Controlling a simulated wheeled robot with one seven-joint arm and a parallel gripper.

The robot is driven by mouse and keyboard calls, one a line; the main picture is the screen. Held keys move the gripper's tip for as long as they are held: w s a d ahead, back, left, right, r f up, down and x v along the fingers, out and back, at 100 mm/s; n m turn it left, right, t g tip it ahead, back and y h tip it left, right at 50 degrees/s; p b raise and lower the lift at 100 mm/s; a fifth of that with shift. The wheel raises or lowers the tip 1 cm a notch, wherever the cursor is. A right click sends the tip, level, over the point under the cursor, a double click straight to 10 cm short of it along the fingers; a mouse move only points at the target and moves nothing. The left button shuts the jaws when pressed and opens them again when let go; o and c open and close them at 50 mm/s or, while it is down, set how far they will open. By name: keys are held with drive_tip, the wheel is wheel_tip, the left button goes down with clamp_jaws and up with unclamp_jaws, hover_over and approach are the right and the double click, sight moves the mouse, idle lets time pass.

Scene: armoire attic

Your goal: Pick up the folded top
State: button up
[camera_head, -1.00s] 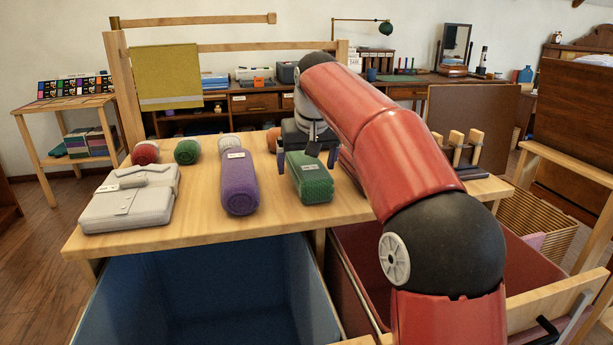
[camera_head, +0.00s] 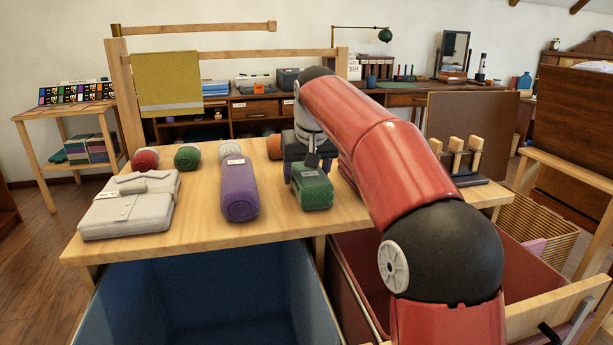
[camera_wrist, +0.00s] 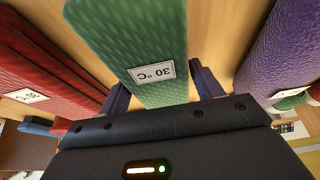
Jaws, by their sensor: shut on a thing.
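A green knitted folded bundle (camera_head: 312,192) with a white label lies on the wooden table, right of the purple roll. The wrist view shows the same green bundle (camera_wrist: 135,45), its label reading 30 °C. My gripper (camera_head: 307,168) is over its far part, with one finger along each side. It is shut on the bundle (camera_wrist: 160,95). I cannot tell any gap between bundle and table. A pale grey folded garment (camera_head: 130,208), with a collar-like flap and a label, lies flat at the table's left end.
A purple roll (camera_head: 240,190) lies left of the green bundle. A red textured item (camera_wrist: 45,70) lies on its other side, mostly hidden by my arm in the head view. Several small rolls stand behind. A blue bin (camera_head: 200,300) and a red bin (camera_head: 350,285) are below the table's front.

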wheel_tip(320, 180, up, 8)
drive_tip(key=shift+f+p, duration=0.25)
drive_tip(key=shift+p, duration=0.9)
drive_tip(key=shift+r, duration=1.25)
drive_tip(key=shift+f, duration=0.15)
